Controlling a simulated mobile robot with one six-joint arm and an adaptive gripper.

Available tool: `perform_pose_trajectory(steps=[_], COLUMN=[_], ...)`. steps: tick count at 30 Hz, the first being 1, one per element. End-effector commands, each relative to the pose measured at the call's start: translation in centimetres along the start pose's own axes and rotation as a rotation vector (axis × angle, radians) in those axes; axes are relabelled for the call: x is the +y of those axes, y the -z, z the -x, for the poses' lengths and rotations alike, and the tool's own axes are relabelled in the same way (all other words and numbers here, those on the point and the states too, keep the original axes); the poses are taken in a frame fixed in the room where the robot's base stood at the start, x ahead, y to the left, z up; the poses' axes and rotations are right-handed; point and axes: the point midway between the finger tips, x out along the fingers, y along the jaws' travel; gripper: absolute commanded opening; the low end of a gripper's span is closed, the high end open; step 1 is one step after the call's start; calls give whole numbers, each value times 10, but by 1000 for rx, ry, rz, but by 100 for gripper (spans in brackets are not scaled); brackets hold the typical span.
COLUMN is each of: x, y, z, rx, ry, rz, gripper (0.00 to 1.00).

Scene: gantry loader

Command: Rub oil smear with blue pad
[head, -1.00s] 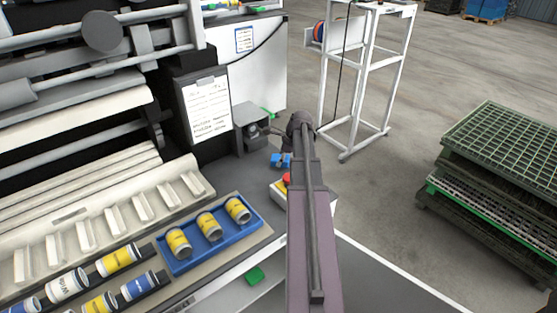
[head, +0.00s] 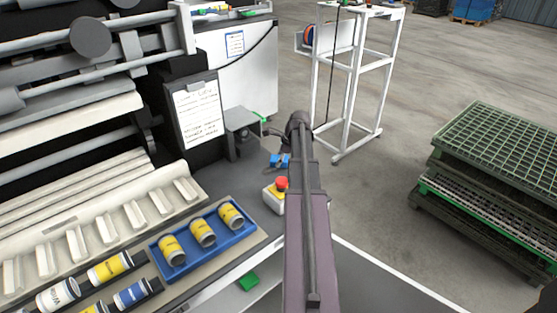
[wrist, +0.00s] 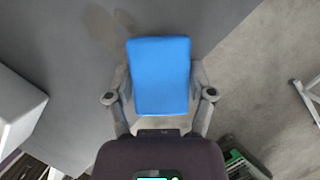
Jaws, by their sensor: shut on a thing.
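The blue pad (wrist: 160,76) is held between the fingers of my gripper (wrist: 160,100) in the wrist view. The pad's broad face fills the space between the fingers. In the head view, a small part of the blue pad (head: 286,160) shows beside my gripper (head: 280,161), over the grey bench near its far right end. A faint brownish oil smear (wrist: 100,22) lies on the grey surface beyond the pad's upper left in the wrist view. Whether the pad touches the surface cannot be told. The smear cannot be made out in the head view.
A box with a red button (head: 281,183) stands close to my arm on the bench. A blue tray (head: 248,240) holds three yellow cans. A clipboard (head: 198,112) hangs on the machine. A white frame stand (head: 378,90) and stacked green grates (head: 500,150) stand right.

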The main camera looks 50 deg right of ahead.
Motion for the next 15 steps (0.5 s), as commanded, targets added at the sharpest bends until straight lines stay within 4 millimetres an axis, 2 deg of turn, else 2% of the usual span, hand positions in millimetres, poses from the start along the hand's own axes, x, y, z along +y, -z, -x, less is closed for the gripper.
perform_pose_trajectory(steps=[15], x=[8], y=[-7], z=[-3], rx=[-2], ry=[-1], rz=[0], gripper=[32])
